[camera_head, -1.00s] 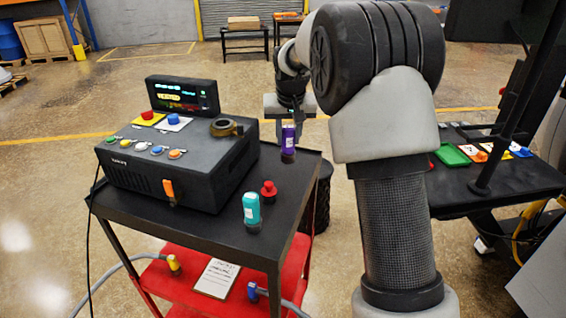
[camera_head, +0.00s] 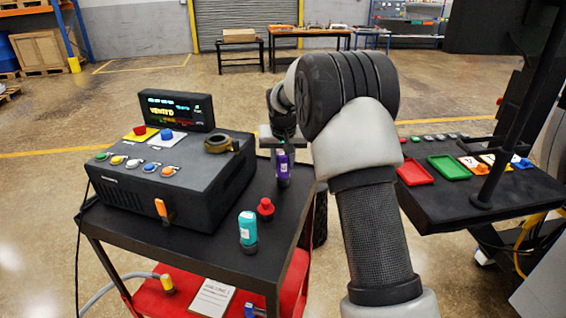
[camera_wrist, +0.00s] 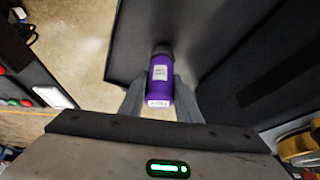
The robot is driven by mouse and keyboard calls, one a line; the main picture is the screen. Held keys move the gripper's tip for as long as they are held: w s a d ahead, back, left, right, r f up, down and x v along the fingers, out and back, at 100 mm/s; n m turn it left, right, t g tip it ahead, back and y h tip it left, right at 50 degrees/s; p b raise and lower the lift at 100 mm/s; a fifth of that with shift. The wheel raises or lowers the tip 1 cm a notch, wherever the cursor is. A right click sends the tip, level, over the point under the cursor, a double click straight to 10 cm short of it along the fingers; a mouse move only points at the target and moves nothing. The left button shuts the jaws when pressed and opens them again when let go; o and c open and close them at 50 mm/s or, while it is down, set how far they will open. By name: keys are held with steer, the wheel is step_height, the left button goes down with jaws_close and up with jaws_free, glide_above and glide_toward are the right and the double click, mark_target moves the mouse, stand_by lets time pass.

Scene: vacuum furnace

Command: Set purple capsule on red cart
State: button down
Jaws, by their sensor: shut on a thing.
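The purple capsule (camera_head: 283,169) has a white label and a dark end. My gripper (camera_wrist: 160,97) is shut on it, with a finger on each side of the capsule (camera_wrist: 161,80) in the wrist view. In the head view the capsule appears upright at the back right edge of the red cart's black top (camera_head: 205,258); I cannot tell whether it touches the top. The cart's red lower shelf (camera_head: 150,298) shows below. A teal capsule (camera_head: 247,229) stands on the cart top near the front right.
A dark control box (camera_head: 175,185) with buttons, a display (camera_head: 175,110) and a brass ring (camera_head: 222,143) fills the cart's left. A red knob (camera_head: 265,208) stands beside the teal capsule. At right, a black table (camera_head: 480,208) holds red (camera_head: 414,172) and green trays (camera_head: 449,167).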

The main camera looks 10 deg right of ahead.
steer(key=shift+f, duration=0.2)
steer(key=c, duration=1.3)
jaws_free()
steer(key=shift+r, duration=0.15)
